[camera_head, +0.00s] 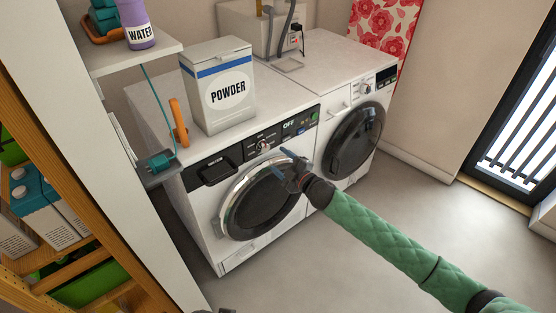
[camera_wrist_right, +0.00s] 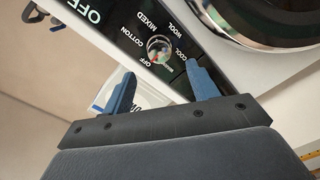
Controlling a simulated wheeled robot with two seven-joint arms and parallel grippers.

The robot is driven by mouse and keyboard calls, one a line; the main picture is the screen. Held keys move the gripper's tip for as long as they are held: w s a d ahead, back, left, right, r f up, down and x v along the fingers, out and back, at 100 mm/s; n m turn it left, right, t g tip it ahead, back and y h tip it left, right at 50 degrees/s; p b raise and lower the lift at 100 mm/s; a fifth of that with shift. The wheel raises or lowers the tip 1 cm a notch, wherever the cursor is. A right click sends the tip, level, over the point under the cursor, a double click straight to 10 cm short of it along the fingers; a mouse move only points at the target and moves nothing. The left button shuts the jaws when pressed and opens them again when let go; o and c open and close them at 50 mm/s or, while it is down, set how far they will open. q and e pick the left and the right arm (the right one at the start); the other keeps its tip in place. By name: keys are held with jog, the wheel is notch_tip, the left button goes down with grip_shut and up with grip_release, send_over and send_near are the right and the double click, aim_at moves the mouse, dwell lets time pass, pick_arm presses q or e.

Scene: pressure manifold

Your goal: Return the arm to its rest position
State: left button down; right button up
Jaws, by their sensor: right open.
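My right arm, in a green quilted sleeve, reaches in from the lower right in the head view. Its right gripper (camera_head: 283,160) is in front of the left washing machine (camera_head: 205,212), near its round door. In the right wrist view the two blue fingers of the right gripper (camera_wrist_right: 153,62) are apart, with nothing between them. The round program dial (camera_wrist_right: 160,48) shows beyond the fingertips, among the labels COTTON, MIXED, WOOL, COOL and OFF. Only a small dark shape shows at the bottom edge of the head view, perhaps my left gripper; its jaws are hidden.
A powder box (camera_head: 222,88) stands on the left machine. A second machine (camera_head: 346,108) stands to its right. A white shelf (camera_head: 130,58) with a purple WATER bottle (camera_head: 138,28) and a wooden rack (camera_head: 75,190) are on the left. The floor (camera_head: 350,235) in front is clear.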

pick_arm(q)
jog(key=shift+d, duration=0.1)
pick_arm(e)
jog(key=w+d+f+m+h, duration=0.1)
jog(key=d+f+m+h, duration=0.2)
jog(key=d+h, duration=0.15)
jog(key=s+d+r+m+g+h, duration=0.3)
jog(key=s+d+r+m+h, duration=0.1)
jog(key=s+r+m+h, duration=0.3)
pick_arm(q)
jog(key=s+a+r+g+y+p, duration=0.1)
jog(key=a+r+p, duration=0.2)
jog(key=a+r, duration=0.1)
jog(key=shift+s+a+r, duration=0.3)
jog(key=shift+s+r, duration=0.05)
jog(key=shift+r, duration=0.3)
pick_arm(e)
jog(key=s+f+m+g+y, duration=0.1)
jog(key=s+f+m+g, duration=0.1)
jog(key=s, duration=1.1)
jog(key=s+f+m+g, duration=0.2)
jog(key=s+f+g, duration=0.2)
jog(key=s, duration=1)
jog(key=s+f+m+g+y, duration=0.1)
jog(key=s+f, duration=0.6)
jog(key=s, duration=0.7)
jog(key=shift+d+f+m+g+y, duration=0.4)
jog(key=shift+m+g, duration=0.2)
jog(key=shift+g, duration=0.3)
